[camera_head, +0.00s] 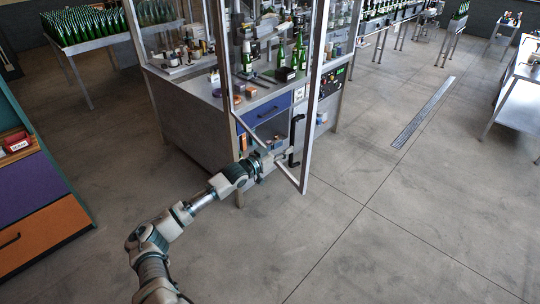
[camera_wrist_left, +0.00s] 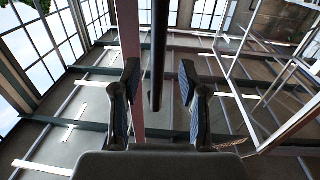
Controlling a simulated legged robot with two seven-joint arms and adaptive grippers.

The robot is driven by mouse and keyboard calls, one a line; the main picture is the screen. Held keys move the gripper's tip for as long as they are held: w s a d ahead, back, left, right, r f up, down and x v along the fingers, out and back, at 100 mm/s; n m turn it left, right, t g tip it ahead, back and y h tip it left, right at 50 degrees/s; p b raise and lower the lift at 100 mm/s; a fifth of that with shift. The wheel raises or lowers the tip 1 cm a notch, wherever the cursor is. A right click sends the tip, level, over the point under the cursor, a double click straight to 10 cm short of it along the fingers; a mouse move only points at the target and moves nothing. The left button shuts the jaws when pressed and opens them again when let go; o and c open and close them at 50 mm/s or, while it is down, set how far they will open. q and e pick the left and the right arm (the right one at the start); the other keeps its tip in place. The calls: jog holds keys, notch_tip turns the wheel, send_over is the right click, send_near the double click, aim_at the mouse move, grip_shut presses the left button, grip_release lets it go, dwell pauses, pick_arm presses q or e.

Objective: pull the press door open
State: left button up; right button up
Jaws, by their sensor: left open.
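The press door (camera_head: 313,95) is a tall metal frame with clear panes. Its lower rail angles away from the cabinet front, so it stands ajar. A black vertical bar handle (camera_head: 296,130) is near its free edge. My left gripper (camera_head: 284,154) is at the lower part of this handle. In the left wrist view the open gripper (camera_wrist_left: 158,80) has one finger on each side of the dark handle bar (camera_wrist_left: 158,50). Gaps show between bar and fingers, so it is not clamped. My right gripper is not seen.
The press cabinet (camera_head: 190,118) stands behind the door, with a blue drawer (camera_head: 268,110) and bottles on top. A table of green bottles (camera_head: 100,38) is at the back left. A coloured drawer unit (camera_head: 40,215) is at the left edge. The floor right of the door is clear.

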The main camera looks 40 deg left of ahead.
pick_arm(q)
jog(key=s+a, duration=0.1)
jog(key=s, duration=0.5)
jog(key=shift+s, duration=0.35)
dwell(0.3)
